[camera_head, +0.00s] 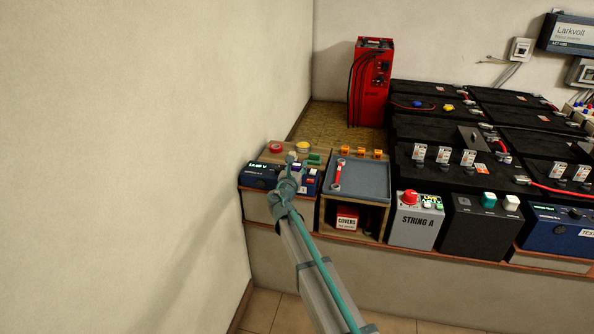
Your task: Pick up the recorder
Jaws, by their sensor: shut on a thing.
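My gripper (291,163) is at the far end of my arm, above the left end of the bench. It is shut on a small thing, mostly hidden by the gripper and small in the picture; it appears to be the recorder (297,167). I cannot tell whether it is clear of the surface below. A blue unit with a lit display (259,172) sits just left of and behind the gripper, and a blue face with labels (307,182) shows to its right.
A red tape roll (276,148), a yellow roll (303,147) and a green item (314,159) lie close by. A grey tray (364,185) holds a red-handled wrench (337,178). Black batteries (440,130) fill the right. A wall stands close at left.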

